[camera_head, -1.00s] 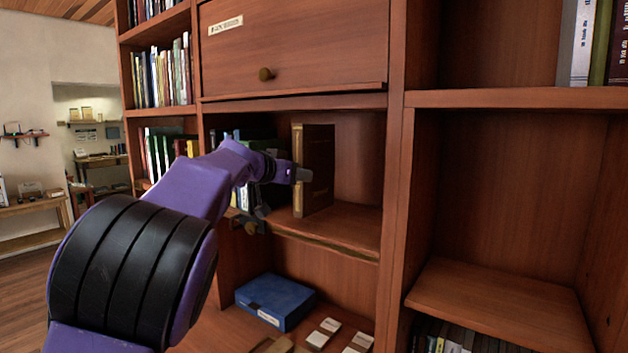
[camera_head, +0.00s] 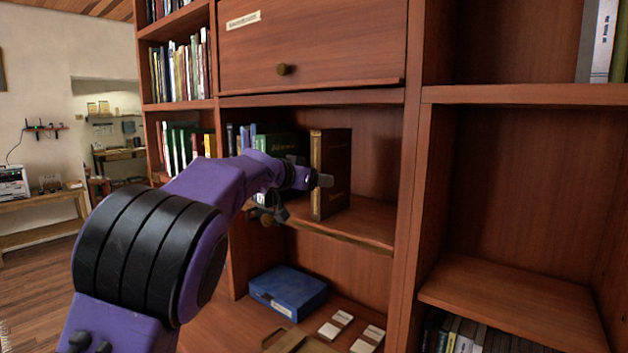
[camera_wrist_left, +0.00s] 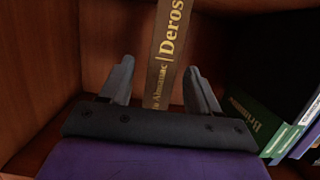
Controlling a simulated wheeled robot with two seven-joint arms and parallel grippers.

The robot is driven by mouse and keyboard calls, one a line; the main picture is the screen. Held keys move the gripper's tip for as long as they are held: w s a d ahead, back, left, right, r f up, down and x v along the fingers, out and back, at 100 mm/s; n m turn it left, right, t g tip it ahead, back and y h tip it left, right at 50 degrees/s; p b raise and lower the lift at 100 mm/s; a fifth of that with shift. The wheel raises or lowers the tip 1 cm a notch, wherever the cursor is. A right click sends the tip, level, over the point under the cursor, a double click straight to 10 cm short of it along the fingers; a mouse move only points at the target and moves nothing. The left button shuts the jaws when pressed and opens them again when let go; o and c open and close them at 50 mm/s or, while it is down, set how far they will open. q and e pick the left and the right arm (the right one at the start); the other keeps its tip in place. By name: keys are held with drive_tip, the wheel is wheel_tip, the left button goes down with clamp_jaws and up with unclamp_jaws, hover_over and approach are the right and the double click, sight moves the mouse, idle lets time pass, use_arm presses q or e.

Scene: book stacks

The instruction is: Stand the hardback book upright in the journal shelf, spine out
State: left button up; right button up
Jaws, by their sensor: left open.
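The brown hardback book (camera_head: 338,165) stands upright on the middle shelf (camera_head: 360,222) in the head view, with gold lettering on it. Its spine (camera_wrist_left: 166,50) faces out towards my gripper in the left wrist view. My left gripper (camera_head: 322,181) is in front of the book at the shelf's front. In the left wrist view, my left gripper (camera_wrist_left: 160,68) is open, one finger on each side of the spine's line. No clear contact with the book shows. My right gripper is not in view.
Green books (camera_head: 277,143) stand left of the brown book; they also show at right in the wrist view (camera_wrist_left: 245,118). Bare shelf lies to its right, up to an upright panel (camera_head: 407,160). A blue box (camera_head: 288,290) lies below, and a closed drawer (camera_head: 310,45) is above.

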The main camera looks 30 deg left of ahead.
use_arm(q)
drive_tip(key=b+v, duration=0.2)
drive_tip(key=v, duration=1)
